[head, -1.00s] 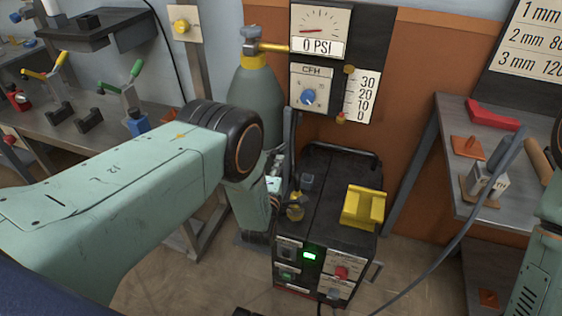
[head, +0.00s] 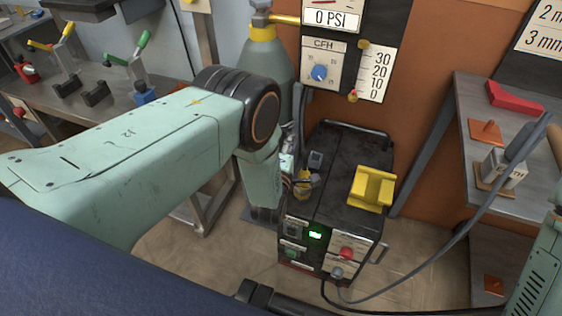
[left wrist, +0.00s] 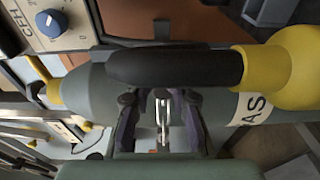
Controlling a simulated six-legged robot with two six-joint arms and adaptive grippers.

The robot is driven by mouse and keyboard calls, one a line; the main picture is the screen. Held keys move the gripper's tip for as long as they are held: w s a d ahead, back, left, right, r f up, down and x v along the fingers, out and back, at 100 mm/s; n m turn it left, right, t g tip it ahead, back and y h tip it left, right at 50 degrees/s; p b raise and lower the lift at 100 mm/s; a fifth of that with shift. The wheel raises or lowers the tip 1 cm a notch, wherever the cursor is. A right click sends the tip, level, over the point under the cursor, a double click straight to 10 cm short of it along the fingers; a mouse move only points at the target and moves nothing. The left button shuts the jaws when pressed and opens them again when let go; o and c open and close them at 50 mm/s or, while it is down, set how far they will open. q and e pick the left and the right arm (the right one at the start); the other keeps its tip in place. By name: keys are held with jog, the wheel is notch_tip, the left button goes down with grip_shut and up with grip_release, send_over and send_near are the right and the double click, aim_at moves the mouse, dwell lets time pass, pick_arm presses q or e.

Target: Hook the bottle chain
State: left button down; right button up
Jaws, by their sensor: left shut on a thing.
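The gas bottle (head: 268,65) is a grey-green cylinder with a yellow neck, standing behind the welder. In the left wrist view, the bottle (left wrist: 85,85) lies across the picture, close behind my left gripper. That gripper (left wrist: 160,118) has its two dark fingers on either side of the bright chain links (left wrist: 162,108) and is shut on the chain. The rest of the chain and its hook point cannot be made out. In the head view my left forearm hides most of the gripper and the lower bottle. My right gripper is out of view.
The black welder (head: 335,165) carries a yellow bracket (head: 372,190). A gauge panel (head: 335,50) stands above it. A shelf (head: 470,115) with a grey cable is at the right, and a bench (head: 100,110) with clamps is at the left.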

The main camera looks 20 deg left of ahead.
pick_arm(q)
jog(key=s, duration=1.2)
jog(key=shift+s, duration=0.15)
jog(key=shift+d+f, duration=0.1)
